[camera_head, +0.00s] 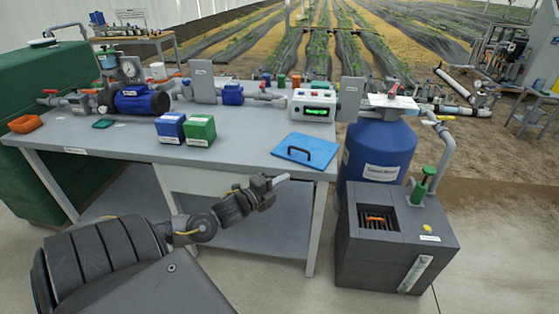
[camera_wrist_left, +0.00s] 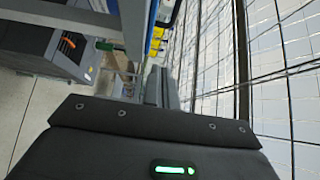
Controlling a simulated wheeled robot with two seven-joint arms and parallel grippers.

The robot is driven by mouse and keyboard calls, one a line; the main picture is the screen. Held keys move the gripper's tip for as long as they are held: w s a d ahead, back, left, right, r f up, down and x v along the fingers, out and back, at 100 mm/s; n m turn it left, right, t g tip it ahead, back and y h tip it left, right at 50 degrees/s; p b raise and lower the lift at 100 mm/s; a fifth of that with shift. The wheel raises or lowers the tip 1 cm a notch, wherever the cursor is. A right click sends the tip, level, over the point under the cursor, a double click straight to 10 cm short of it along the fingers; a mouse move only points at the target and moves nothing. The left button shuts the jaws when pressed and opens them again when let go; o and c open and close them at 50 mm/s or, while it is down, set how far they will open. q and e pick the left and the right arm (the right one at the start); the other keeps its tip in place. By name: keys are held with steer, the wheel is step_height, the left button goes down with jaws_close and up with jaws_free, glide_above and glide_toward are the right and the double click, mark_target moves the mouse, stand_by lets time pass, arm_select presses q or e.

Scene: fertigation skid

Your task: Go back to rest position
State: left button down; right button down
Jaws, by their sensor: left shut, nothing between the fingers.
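My left gripper (camera_head: 279,181) is shut and empty, in front of the bench (camera_head: 240,158) and lower than its top. Its arm comes in from the lower left. In the left wrist view its dark fingers (camera_wrist_left: 162,88) lie close together with nothing between them. My right gripper is in neither view.
On the bench are a blue box (camera_head: 171,129), a green box (camera_head: 200,131), a blue lid with a black handle (camera_head: 304,150) and a controller with a green display (camera_head: 313,106). A blue tank (camera_head: 377,156) and a dark grey cabinet (camera_head: 390,258) stand at the right. Floor at lower right is clear.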

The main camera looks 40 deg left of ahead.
arm_select(q)
steer(key=shift+s+a, duration=0.1)
steer(key=shift+s, duration=0.25)
steer(key=shift+f, duration=0.1)
stand_by(0.3)
